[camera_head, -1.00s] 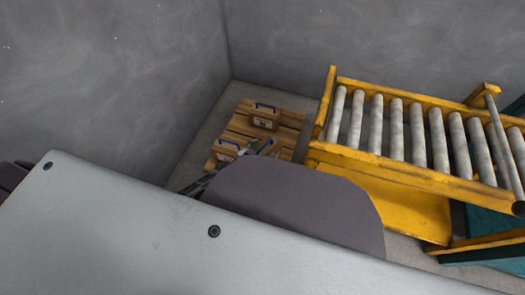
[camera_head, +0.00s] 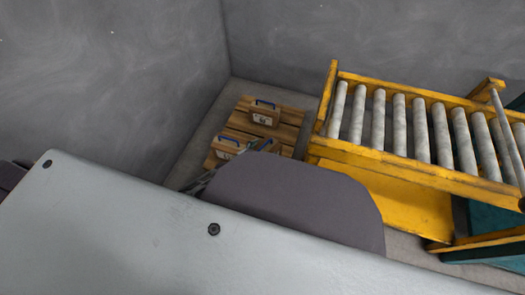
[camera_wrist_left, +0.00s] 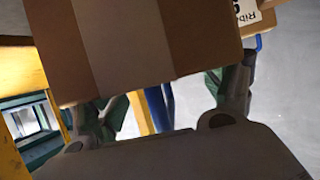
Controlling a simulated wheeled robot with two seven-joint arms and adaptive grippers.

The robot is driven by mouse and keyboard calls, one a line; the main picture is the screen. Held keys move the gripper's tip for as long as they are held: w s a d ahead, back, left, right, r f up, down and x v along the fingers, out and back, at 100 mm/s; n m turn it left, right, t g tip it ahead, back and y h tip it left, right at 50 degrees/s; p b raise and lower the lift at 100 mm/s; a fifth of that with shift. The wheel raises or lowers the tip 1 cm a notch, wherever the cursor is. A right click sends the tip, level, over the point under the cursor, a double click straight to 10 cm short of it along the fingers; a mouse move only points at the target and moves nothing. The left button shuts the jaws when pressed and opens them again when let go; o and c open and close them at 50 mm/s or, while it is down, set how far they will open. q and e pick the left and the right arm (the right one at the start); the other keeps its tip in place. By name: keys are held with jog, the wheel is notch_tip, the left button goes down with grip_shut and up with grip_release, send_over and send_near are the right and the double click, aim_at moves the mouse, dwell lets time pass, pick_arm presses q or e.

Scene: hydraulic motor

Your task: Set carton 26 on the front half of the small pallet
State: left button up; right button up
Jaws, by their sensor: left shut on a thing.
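The small wooden pallet (camera_head: 292,117) lies on the floor in the corner. One brown carton with a blue handle (camera_head: 264,115) stands on its back half. Another blue-handled carton (camera_head: 227,149) shows at the front left, partly covered by my arm. In the left wrist view my left gripper (camera_wrist_left: 170,106) is shut on a brown carton with a paler tape strip (camera_wrist_left: 122,40), which fills the upper middle. A labelled carton piece (camera_wrist_left: 248,14) shows at its upper right; its number cannot be read. My left arm hides most of the grip in the head view. My right gripper is not seen.
A yellow roller conveyor (camera_head: 400,163) stands close to the right of the pallet. Grey walls meet behind and to the left of the pallet. A narrow strip of floor (camera_head: 205,132) is free on the left side.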

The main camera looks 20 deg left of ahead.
pick_arm(q)
jog(key=shift+w+f+b, duration=0.15)
jog(key=shift+f+b, duration=0.6)
jog(key=shift+f, duration=0.15)
jog(key=shift+f+b, duration=0.4)
jog(key=shift+f, duration=0.25)
jog(key=o, duration=2)
jog(key=shift+s+f, duration=0.2)
jog(key=shift+f, duration=0.05)
